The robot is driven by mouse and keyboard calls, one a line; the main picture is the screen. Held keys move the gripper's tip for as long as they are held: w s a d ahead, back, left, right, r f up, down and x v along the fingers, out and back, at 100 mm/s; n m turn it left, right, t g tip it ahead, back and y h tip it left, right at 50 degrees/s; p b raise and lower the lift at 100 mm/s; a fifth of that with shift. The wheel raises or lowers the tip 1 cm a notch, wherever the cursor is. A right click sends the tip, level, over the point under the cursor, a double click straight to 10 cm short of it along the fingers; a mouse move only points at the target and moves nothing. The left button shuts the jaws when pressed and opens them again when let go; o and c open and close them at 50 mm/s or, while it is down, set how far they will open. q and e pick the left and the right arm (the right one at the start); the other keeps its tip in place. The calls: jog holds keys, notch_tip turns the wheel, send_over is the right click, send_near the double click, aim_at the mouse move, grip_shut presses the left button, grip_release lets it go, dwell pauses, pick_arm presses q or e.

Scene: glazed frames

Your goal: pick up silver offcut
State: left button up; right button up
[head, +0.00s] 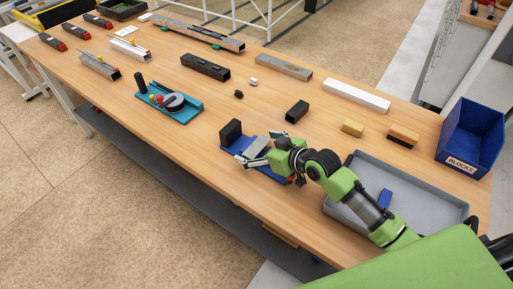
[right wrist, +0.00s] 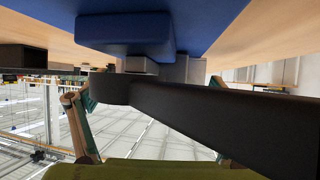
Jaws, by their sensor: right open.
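A silver-grey piece (head: 257,147), which looks like the silver offcut, shows at the blue fixture (head: 228,149), close to the black upright block (head: 231,131). My right gripper (head: 259,151) is over this fixture, with its fingers spread around the silver-grey piece. Whether they touch it I cannot tell. In the right wrist view the fingers stand wide apart (right wrist: 153,100), with a dark bar (right wrist: 220,115) crossing in front. The fixture's blue underside or plate (right wrist: 215,25) fills the top there, and a grey block (right wrist: 181,70) shows below it. My left gripper is out of view.
A grey tray (head: 445,199) holding a blue piece (head: 385,197) lies beside my right arm. A blue bin labelled BLOCKS (head: 470,140) stands at the right edge. A black block (head: 297,110), yellow block (head: 352,128) and teal fixture (head: 183,115) are on the table.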

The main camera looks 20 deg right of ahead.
jog(key=c, duration=1.3)
jog(key=shift+o, duration=0.2)
